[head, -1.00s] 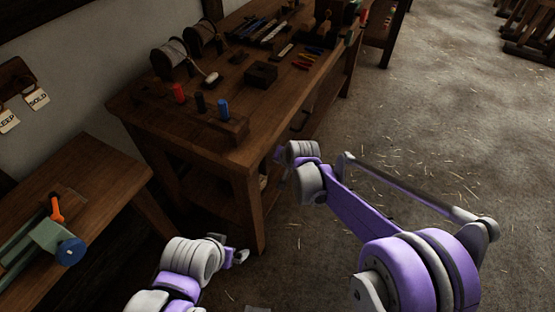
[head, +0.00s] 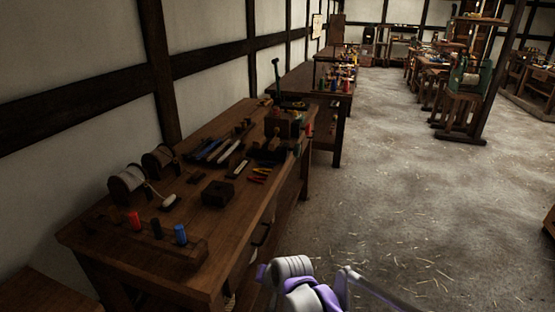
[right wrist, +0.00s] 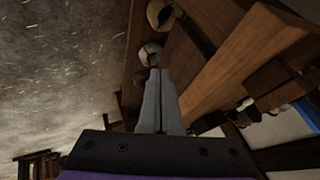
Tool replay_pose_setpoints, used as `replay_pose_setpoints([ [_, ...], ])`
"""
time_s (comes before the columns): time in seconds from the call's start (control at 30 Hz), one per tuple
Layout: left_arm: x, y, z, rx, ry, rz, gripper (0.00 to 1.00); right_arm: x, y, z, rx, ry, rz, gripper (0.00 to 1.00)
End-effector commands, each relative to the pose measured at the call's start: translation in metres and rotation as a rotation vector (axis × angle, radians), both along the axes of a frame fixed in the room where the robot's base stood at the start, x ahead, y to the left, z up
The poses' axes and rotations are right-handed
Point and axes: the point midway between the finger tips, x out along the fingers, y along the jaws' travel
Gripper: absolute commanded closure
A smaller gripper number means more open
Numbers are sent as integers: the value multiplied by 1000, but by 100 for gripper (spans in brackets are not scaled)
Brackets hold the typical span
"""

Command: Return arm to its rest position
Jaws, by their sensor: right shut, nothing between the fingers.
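My right arm (head: 305,290) shows at the bottom of the head view, in front of the workbench (head: 235,270); its gripper is hidden or out of frame there. In the right wrist view my right gripper (right wrist: 159,75) has its two grey fingers together, with nothing between them. Its tips point toward pale round objects (right wrist: 150,53) beside brown wooden boards (right wrist: 245,60). I cannot tell whether the fingers touch anything. My left gripper is out of view.
The bench carries two spools (head: 126,182), red, black and blue pegs (head: 157,229), a dark block (head: 217,193) and several tools. A white wall is on the left. Open floor (head: 400,220) lies to the right, with a wooden stand (head: 470,90) farther back.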

Motion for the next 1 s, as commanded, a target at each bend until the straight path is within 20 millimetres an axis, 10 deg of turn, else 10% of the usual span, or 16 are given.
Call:
replay_pose_setpoints([
  [0.17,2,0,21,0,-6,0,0,-36,-56,36,-75,-8,2,100],
  [0.5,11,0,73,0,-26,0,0,-171,-184,87,-298,2,32,100],
  [0.73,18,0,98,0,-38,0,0,-238,-226,86,-400,23,50,100],
  [1.0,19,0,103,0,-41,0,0,-256,-235,81,-428,32,59,100],
])
